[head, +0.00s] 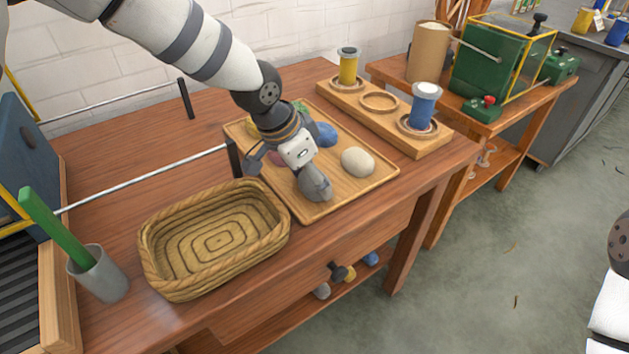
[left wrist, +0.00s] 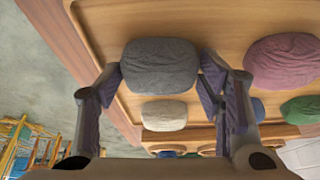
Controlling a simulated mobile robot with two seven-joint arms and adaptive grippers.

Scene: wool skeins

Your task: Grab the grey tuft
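The grey tuft (left wrist: 160,66) is a rounded woolly lump. In the left wrist view it sits between the two fingers of my left gripper (left wrist: 160,78), one tip close to each side. I cannot tell whether the tips touch it. In the head view the grey tuft (head: 316,186) lies at the near edge of the wooden tray (head: 362,188), partly hidden by my left gripper (head: 308,172), which reaches down over it. The fingers look spread. My right gripper is not in view; only part of my right arm shows at the right edge.
A cream tuft (head: 358,161) lies right of the grey one. A pink tuft (left wrist: 283,61) and a green tuft (left wrist: 301,110) are close by. A woven basket (head: 215,243) stands left of the tray. A wooden holder (head: 380,119) with yellow and blue spools stands behind.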

